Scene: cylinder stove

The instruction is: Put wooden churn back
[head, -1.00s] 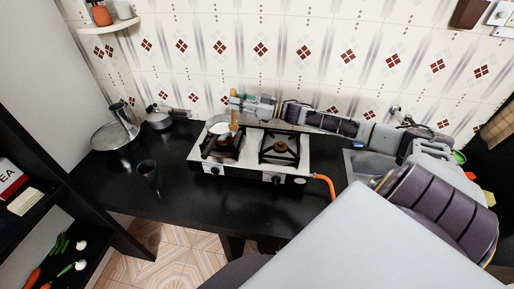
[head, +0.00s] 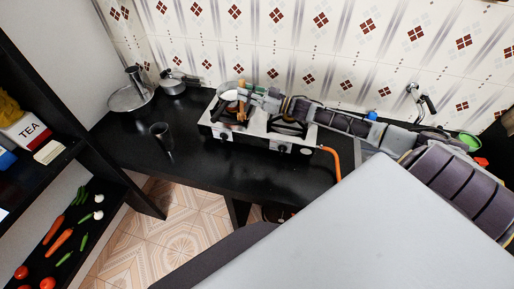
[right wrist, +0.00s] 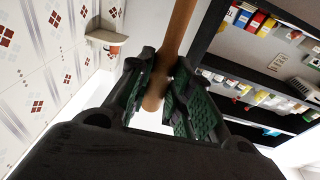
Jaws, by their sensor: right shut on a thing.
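The wooden churn (right wrist: 179,38) is a brown rod gripped between the green-padded fingers of my right gripper (right wrist: 165,92) in the right wrist view. Its rounded end shows between the fingers. In the head view my right gripper (head: 248,90) is over the left part of the stove, and a small piece of the churn (head: 241,109) shows below it. A light round pan (head: 228,95) sits at the left burner beside the gripper, partly hidden. I cannot tell whether the churn touches it. My left gripper is not in view.
The white stove (head: 255,142) stands on a black counter (head: 215,172). A dark cup (head: 162,136), a wide metal pan (head: 131,98) and a lidded pot (head: 172,84) stand to its left. The front counter between cup and stove is clear. Shelves (head: 75,160) with vegetables stand at left.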

